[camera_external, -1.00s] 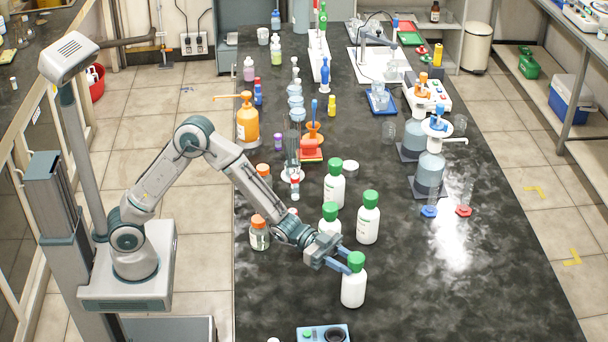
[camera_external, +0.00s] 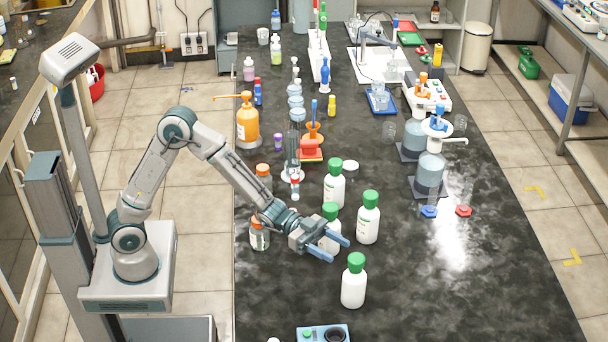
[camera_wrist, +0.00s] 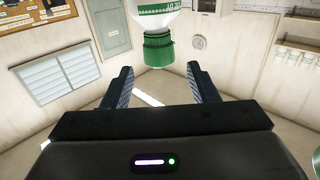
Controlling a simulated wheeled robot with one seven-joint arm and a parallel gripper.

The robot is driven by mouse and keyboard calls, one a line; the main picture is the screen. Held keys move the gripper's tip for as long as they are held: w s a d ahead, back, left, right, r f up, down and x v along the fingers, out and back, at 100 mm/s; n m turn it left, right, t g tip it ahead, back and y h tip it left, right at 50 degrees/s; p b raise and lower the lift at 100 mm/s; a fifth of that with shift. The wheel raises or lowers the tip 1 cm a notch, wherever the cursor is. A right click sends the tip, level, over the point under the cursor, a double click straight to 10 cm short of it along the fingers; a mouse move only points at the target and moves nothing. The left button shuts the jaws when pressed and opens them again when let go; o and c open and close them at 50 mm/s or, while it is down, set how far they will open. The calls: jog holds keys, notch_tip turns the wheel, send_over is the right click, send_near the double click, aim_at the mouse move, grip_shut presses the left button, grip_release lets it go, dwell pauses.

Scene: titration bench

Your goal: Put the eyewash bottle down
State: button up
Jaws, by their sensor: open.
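A white eyewash bottle with a green cap (camera_external: 354,285) stands upright on the dark bench, nearest the front of the similar bottles. My gripper (camera_external: 335,249) is open and empty, behind and left of this bottle and apart from it. In the wrist view the two fingers (camera_wrist: 160,88) are spread wide with nothing between them. A white bottle with green lettering and a green cap (camera_wrist: 158,50) appears upside down beyond the fingertips there; I cannot tell for sure which bottle it is.
Similar green-capped bottles stand close by: one right of my gripper (camera_external: 368,218), one partly hidden behind it (camera_external: 328,236), and one farther back (camera_external: 334,187). An orange-capped jar (camera_external: 259,235) is beside my wrist. A blue device (camera_external: 323,334) is at the front edge. The bench's front right is clear.

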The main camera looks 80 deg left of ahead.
jog(key=shift+d+r, duration=0.1)
jog(key=shift+r, duration=2.3)
jog(key=o, duration=0.6)
jog(key=shift+o, duration=0.2)
